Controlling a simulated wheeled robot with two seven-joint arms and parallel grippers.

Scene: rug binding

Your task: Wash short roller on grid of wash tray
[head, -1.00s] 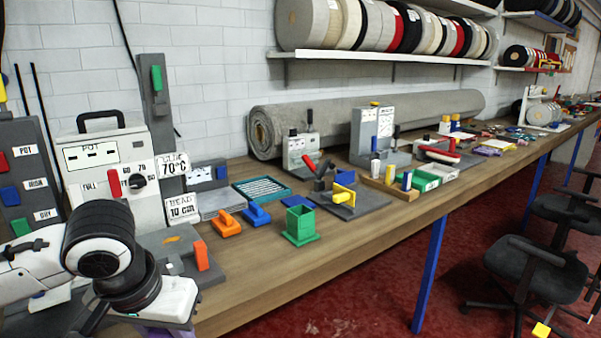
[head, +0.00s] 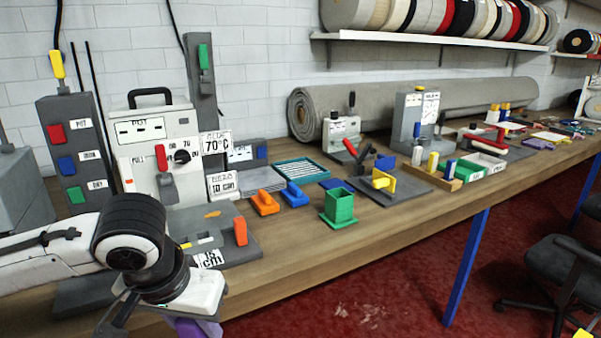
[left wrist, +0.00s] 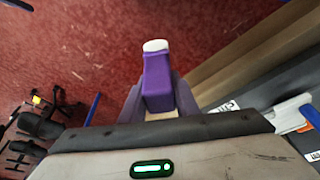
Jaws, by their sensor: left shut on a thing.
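The tray with a teal rim (head: 281,164) and a pale slatted grid lies flat on the bench, right of the pot machine. My left gripper (left wrist: 158,102) is shut on a purple block-shaped piece (left wrist: 157,82) with a white rounded end. I cannot tell for sure that it is the short roller. It points out over the red floor, in front of the bench. In the head view only a bit of the purple piece (head: 197,328) shows at the bottom, below my left wrist, well apart from the tray. My right gripper is not in view.
An orange handled block (head: 265,203), a blue one (head: 294,195) and a green open box (head: 339,207) stand in front of the tray. The pot machine (head: 160,150) and a grey unit with an orange lever (head: 240,232) stand at the left. The bench's front strip is mostly clear.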

